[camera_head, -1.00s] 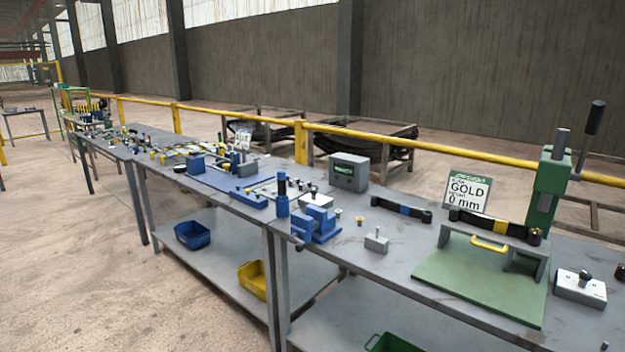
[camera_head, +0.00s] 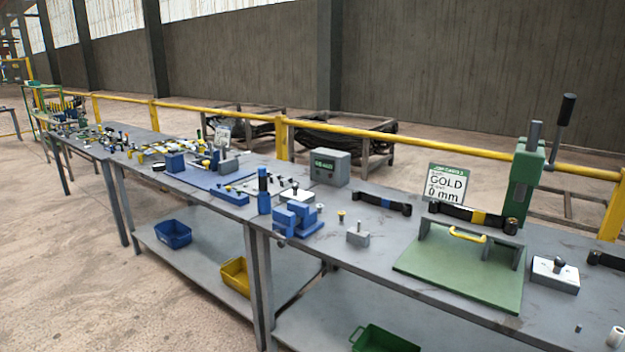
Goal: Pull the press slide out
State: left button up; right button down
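The green arbor press (camera_head: 524,182) stands at the right on the grey bench, with its dark lever (camera_head: 563,125) raised. In front of it is the press slide, a flat green plate (camera_head: 460,274) lying on the bench top. A yellow handle (camera_head: 468,234) sits at the plate's back, under a grey bridge (camera_head: 488,246). A dark spring bar with a yellow band (camera_head: 478,217) lies across the top of the bridge. Neither of my grippers is in view.
A sign reading GOLD 0 mm (camera_head: 446,184) stands behind the bridge. A blue vise (camera_head: 298,219), a grey display box (camera_head: 331,167) and a grey block (camera_head: 357,236) are to the left. A white block (camera_head: 555,275) is to the right. Yellow (camera_head: 235,276) and blue bins (camera_head: 173,233) are on the lower shelf.

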aim_at(518, 240)
jog(key=i+l, duration=0.1)
jog(key=l, duration=0.25)
jog(key=i+l+z, duration=0.1)
jog(key=l, duration=0.2)
jog(key=i+l, duration=0.1)
jog(key=l, duration=0.25)
jog(key=i+l+z, duration=0.1)
jog(key=l, duration=0.2)
